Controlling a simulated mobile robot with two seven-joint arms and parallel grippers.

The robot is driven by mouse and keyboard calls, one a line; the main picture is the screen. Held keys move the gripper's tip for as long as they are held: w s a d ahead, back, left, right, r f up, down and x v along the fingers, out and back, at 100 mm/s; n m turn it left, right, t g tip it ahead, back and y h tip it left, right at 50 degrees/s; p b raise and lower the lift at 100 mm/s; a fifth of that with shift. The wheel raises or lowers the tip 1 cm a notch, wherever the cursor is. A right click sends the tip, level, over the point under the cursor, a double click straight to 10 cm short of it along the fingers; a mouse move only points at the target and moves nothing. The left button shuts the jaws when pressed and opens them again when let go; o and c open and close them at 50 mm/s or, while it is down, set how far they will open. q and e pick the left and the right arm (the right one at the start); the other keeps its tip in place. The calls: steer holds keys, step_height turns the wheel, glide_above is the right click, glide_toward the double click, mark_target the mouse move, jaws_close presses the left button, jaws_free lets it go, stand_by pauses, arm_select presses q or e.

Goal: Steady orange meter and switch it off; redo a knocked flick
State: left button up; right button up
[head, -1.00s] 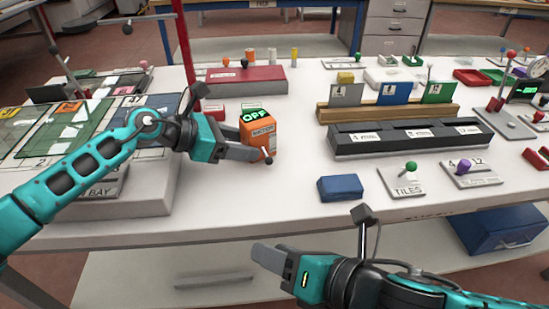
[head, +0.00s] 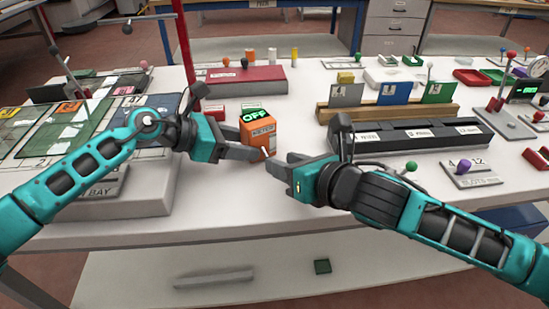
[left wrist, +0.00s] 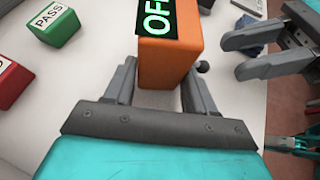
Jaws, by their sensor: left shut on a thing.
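The orange meter (head: 262,139) stands upright on the white table, its green display (head: 255,115) reading OFF. My left gripper (head: 254,150) is shut on the meter's lower part. In the left wrist view its fingers flank the orange body (left wrist: 170,62). A small dark lever knob (left wrist: 202,66) shows beside the meter there. In the head view a pale lever stem (head: 265,153) shows low on its front. My right gripper (head: 283,167) is just right of the meter, apart from it. In the left wrist view its two fingers (left wrist: 242,56) are spread with nothing between them.
Red and green blocks, one green block (left wrist: 56,25) marked PASS, sit behind the meter. A long black slotted rack (head: 420,135) and a wooden rack (head: 388,108) with coloured cards stand to the right. My right forearm covers the front-right table edge.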

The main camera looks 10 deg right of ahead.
mark_target(266, 155)
steer(key=shift+x, duration=2.1)
jaws_close()
